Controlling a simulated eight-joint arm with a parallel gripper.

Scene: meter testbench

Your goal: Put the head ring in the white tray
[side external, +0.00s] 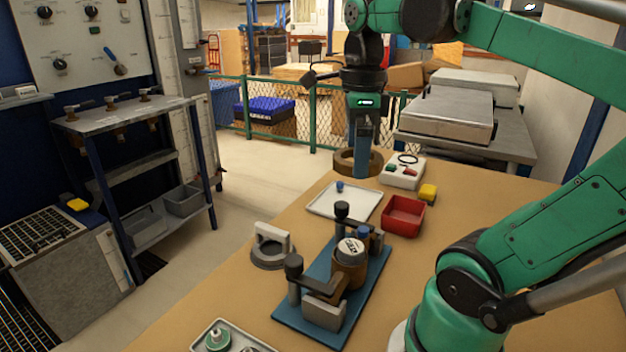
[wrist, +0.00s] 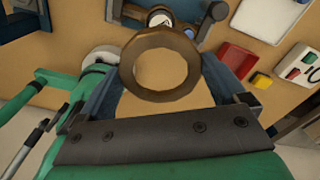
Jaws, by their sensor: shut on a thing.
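My gripper (side external: 362,172) is shut on the head ring, a thick brown ring (side external: 343,161) with a wide hole. In the side view it hangs above the far end of the table, behind the white tray. In the wrist view the ring (wrist: 128,72) sits between the two blue fingers, its opening facing the camera. The white tray (side external: 322,204) lies flat on the table and bears a small blue piece (side external: 340,186). A white panel at the upper right of the wrist view (wrist: 272,16) looks like this tray. The ring is apart from the tray.
A red bin (side external: 403,216), yellow block (side external: 428,193) and white switch box (side external: 402,172) stand right of the tray. A blue fixture plate (side external: 368,285) with clamps and a meter stands in front.

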